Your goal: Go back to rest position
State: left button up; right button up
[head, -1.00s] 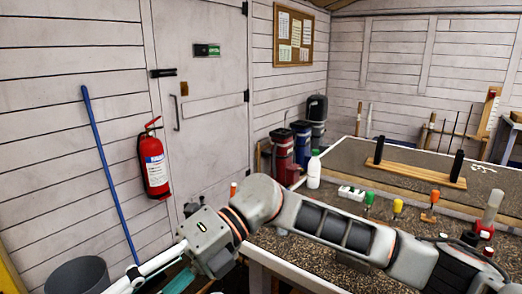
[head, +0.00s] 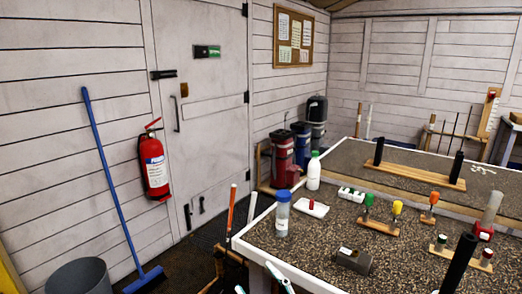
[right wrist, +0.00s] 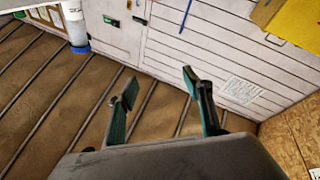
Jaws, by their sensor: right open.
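My right gripper (right wrist: 162,88) shows in the right wrist view with its two dark green fingers spread wide apart. My left gripper is not in view.
The speckled workbench (head: 330,225) holds a clear blue-capped jar (head: 282,213), a white bottle (head: 313,171) and a grey block (head: 353,261). A fire extinguisher (head: 154,165), blue broom (head: 110,180) and grey bin (head: 78,277) stand left. Floor by the door is mostly clear.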

jog(key=s+d+f+m+g+h, duration=0.1)
jog(key=s+d+f+m+h, duration=0.15)
jog(key=d+f, duration=0.4)
jog(key=s+d+f+m+g+h, duration=0.1)
jog(key=s+d+f+m+h, duration=0.2)
jog(key=f, duration=0.6)
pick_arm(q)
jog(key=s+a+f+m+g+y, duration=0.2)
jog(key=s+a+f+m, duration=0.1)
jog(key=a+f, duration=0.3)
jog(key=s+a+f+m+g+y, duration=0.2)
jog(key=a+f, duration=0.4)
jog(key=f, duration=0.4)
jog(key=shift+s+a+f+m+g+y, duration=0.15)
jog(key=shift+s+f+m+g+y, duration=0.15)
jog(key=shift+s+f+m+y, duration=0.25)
pick_arm(e)
jog(key=s+d+f+m+g+h, duration=0.2)
jog(key=s+d+f+g+h, duration=0.2)
jog(key=s+d+f, duration=0.7)
notch_tip(320, 180, down, 4)
jog(key=s+h, duration=0.1)
jog(key=s, duration=0.2)
jog(key=shift+m+g, duration=0.3)
jog(key=shift+m, duration=0.05)
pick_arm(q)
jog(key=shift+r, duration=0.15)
